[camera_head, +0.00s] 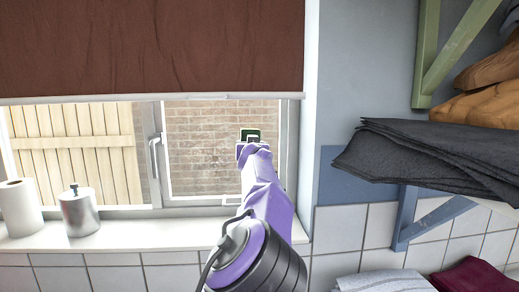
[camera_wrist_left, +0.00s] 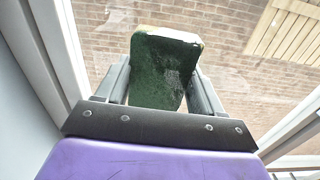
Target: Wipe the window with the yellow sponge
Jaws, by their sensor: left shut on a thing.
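My left gripper (camera_head: 250,140) is raised in front of the right pane of the window (camera_head: 200,150). It is shut on the sponge (camera_head: 250,133), which stands upright between its fingers. In the left wrist view the sponge (camera_wrist_left: 165,72) shows a dark green face with a thin pale edge at the top; its yellow side is not seen. The left gripper's fingers (camera_wrist_left: 160,88) hold it on both sides. The glass beyond has faint whitish smears (camera_wrist_left: 120,18). I cannot tell whether the sponge touches the glass. My right gripper is not in view.
A brown blind (camera_head: 150,45) covers the upper window. A paper roll (camera_head: 18,208) and a metal canister (camera_head: 80,211) stand on the left of the white sill (camera_head: 150,236). Dark folded cloth (camera_head: 430,160) sticks out from a shelf at right, over blue brackets (camera_head: 405,220).

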